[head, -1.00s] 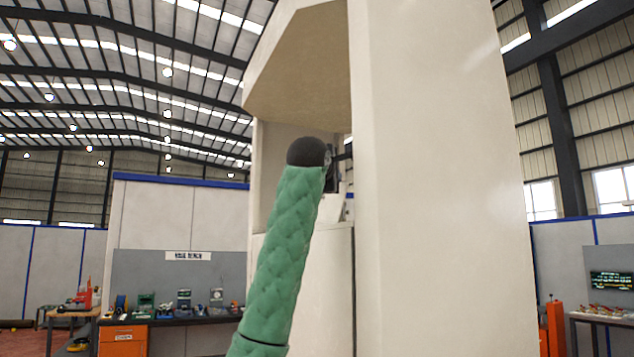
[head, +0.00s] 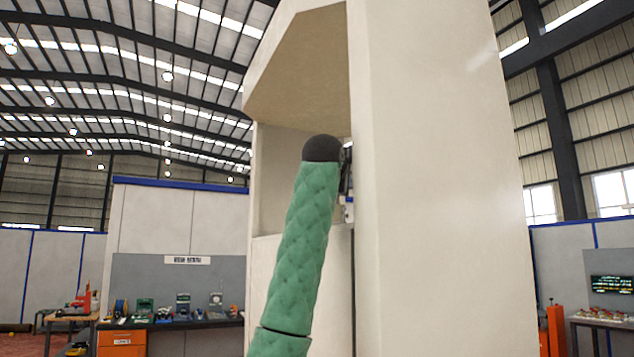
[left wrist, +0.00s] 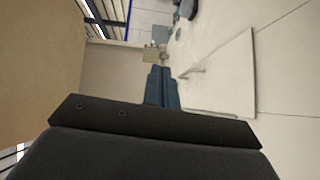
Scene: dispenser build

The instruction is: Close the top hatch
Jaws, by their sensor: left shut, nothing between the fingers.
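The cream dispenser (head: 450,180) fills the middle and right of the head view, with an angled overhang above an open recess (head: 275,180). My left arm in its green sleeve reaches up in front of the recess. Its gripper is mostly hidden behind the arm and the tall cream panel. In the left wrist view my left gripper (left wrist: 162,86) is shut and empty, its fingers pointing along the dispenser's pale surface. A rectangular panel (left wrist: 225,75) with a small handle-like bar (left wrist: 190,71) lies right of the fingers, apart from them. I cannot tell which part is the top hatch.
A tan surface (left wrist: 35,70) lies close on the left of the left wrist view. In the head view a workbench (head: 180,323) with small items stands behind at the left. Orange posts (head: 556,330) and another table (head: 605,321) stand at the right.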

